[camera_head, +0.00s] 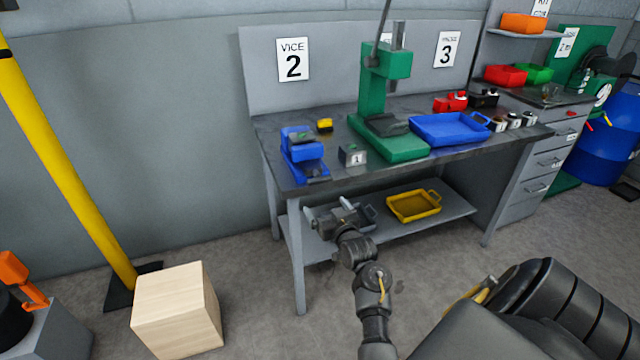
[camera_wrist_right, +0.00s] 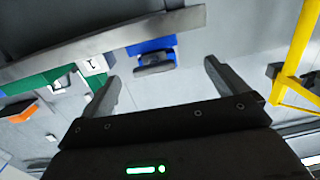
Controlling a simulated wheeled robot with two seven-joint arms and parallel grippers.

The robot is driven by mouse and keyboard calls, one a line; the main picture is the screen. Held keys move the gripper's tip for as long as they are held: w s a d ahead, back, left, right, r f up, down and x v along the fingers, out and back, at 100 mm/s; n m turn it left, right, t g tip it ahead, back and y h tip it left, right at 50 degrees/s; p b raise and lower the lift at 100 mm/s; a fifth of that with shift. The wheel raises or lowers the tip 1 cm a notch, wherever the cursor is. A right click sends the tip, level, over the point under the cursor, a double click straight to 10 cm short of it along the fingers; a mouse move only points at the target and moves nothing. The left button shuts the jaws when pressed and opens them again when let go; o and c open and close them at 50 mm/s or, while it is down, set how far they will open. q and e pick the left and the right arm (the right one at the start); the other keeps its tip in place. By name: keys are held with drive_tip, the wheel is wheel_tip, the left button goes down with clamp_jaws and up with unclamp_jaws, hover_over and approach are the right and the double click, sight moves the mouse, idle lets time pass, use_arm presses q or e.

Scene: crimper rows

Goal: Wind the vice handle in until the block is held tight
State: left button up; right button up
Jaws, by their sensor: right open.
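The blue vice (camera_head: 302,158) stands at the left front of the workbench, below the "VICE 2" sign (camera_head: 292,60). A small dark piece lies at its top; I cannot tell whether it is the block. The vice also shows in the right wrist view (camera_wrist_right: 150,46), with a dark bar (camera_wrist_right: 155,70) on its near side; I cannot tell whether this is the handle. My right gripper (camera_head: 328,207) is open and empty, in front of and below the bench top, apart from the vice. Both its fingers (camera_wrist_right: 160,78) show in the wrist view. My left gripper is not in view.
On the bench (camera_head: 395,168) are a grey box (camera_head: 352,156) marked 1, a yellow item (camera_head: 324,125), a green press (camera_head: 373,95) and a blue tray (camera_head: 449,130). A yellow tray (camera_head: 414,206) sits on the lower shelf. A wooden cube (camera_head: 172,306) and yellow post (camera_head: 65,165) stand left.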

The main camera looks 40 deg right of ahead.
sight(321, 182)
drive_tip(key=shift+h, duration=0.4)
drive_tip(key=w+d+r, duration=0.1)
drive_tip(key=w, duration=0.2)
drive_tip(key=w+d+r+p, duration=0.1)
drive_tip(key=w+d, duration=0.1)
drive_tip(key=w, duration=0.1)
drive_tip(key=w+d+r, duration=0.1)
drive_tip(key=w+d, duration=0.1)
drive_tip(key=w, duration=0.1)
drive_tip(key=shift+w+p, duration=0.3)
drive_tip(key=shift+c, duration=0.5)
drive_tip(key=c, duration=0.9)
drive_tip(key=shift+m, duration=0.5)
